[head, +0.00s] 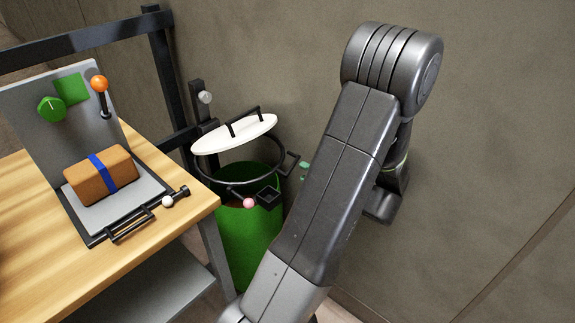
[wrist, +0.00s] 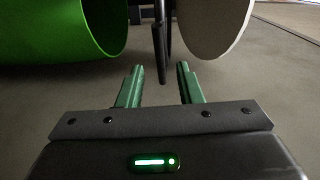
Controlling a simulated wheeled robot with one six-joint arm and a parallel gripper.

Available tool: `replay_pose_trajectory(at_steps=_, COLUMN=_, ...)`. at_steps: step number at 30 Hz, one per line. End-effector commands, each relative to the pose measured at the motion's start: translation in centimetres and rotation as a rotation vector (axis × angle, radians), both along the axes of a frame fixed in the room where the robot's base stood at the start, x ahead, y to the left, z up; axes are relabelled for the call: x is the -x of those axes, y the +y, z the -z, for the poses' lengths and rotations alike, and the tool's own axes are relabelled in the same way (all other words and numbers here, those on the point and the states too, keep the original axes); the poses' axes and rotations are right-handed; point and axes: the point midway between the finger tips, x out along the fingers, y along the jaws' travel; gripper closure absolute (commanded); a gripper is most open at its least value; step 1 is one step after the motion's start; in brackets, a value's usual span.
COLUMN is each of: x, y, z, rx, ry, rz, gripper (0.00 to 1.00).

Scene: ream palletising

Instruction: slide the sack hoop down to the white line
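The sack hoop (head: 238,181) is a black ring on a dark upright post (head: 199,130) in the head view, above a green sack (head: 245,240) and under a tilted white lid (head: 236,133). In the wrist view my gripper (wrist: 160,72) is open, with a dark bar (wrist: 160,50), seemingly the handle, ahead of and between the fingertips. I cannot make out the white line.
A wooden table (head: 150,235) stands at the left with a brown package (head: 100,176) wrapped in a blue band, on a tray with a bar handle. A pink-knobbed lever (head: 248,203) and small black box sit before the sack. A plain wall stands behind.

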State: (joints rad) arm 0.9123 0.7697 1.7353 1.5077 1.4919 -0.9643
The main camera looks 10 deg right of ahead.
Motion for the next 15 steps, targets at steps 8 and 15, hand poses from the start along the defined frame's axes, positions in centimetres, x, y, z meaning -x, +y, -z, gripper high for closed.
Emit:
replay_pose_trajectory(at_steps=8, x=-4.0, y=3.3, z=0.6, rx=-0.001, ry=0.001, rz=-0.005, gripper=0.68)
replay_pose_trajectory(at_steps=15, x=-5.8, y=4.6, z=0.8, rx=-0.001, ry=0.001, rz=-0.002, gripper=0.68)
